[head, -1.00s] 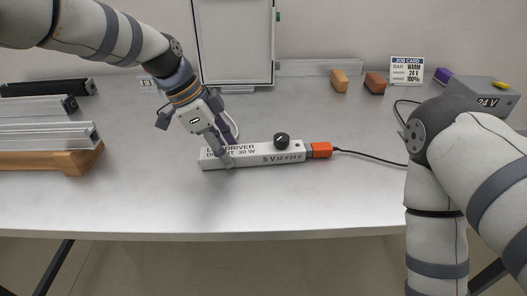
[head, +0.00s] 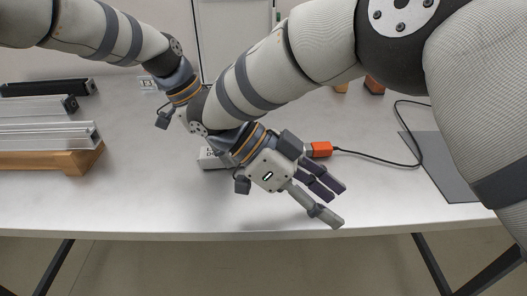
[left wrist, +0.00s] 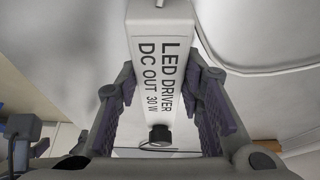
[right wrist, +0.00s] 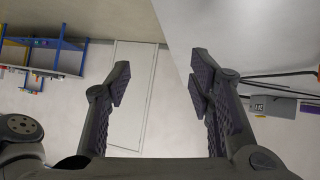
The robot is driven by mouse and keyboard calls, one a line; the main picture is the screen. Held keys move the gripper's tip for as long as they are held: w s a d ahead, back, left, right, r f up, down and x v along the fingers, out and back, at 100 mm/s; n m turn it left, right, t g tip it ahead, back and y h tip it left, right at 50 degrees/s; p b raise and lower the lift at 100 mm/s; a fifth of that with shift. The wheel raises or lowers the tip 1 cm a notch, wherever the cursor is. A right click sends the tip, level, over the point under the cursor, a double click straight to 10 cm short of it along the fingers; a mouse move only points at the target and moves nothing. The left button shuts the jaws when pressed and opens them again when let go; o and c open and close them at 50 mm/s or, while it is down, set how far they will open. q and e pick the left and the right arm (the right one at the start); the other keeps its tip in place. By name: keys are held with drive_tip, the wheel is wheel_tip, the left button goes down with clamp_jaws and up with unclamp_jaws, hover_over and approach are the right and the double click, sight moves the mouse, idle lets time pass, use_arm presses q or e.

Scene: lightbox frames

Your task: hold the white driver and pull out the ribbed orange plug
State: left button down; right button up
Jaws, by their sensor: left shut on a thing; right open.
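The white driver (head: 212,158) lies on the table in the head view, mostly hidden behind my right arm. The left wrist view shows its LED DRIVER label and black knob (left wrist: 160,134). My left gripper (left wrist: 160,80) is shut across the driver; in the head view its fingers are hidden. The orange plug (head: 321,149) sits at the driver's right end, with a black cable (head: 375,155) running right from it; its ribs are too small to make out. My right gripper (head: 338,206) is open and empty, in front of the plug in the picture, its fingers pointing right.
Metal profiles (head: 45,135) and a wooden block (head: 75,162) are at the left. A dark grey mat (head: 450,175) lies at the right. A brown block (head: 374,85) is at the back. The table front (head: 150,210) is clear.

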sight(322, 145)
drive_tip(key=w+a+r+y, duration=0.1)
drive_tip(key=w, duration=0.2)
drive_tip(key=w+a+r+n+t+y, duration=0.1)
drive_tip(key=w, duration=0.2)
drive_tip(key=w+a+r+t+y, duration=0.1)
drive_tip(key=w+a, duration=0.1)
drive_tip(key=w, duration=0.1)
drive_tip(key=shift+w+r+n, duration=0.2)
drive_tip(key=shift+w+n, duration=0.15)
drive_tip(key=shift+n, duration=0.05)
drive_tip(key=w+d+r+t+y, duration=0.25)
drive_tip(key=w+r, duration=0.25)
drive_tip(key=w, duration=0.3)
drive_tip(key=shift+n+g, duration=0.3)
drive_tip(key=shift+g, duration=0.05)
drive_tip(key=x, duration=1.1)
drive_tip(key=shift+s+a+f, duration=0.15)
drive_tip(key=shift+f, duration=0.15)
drive_tip(key=shift+c, duration=0.3)
clamp_jaws()
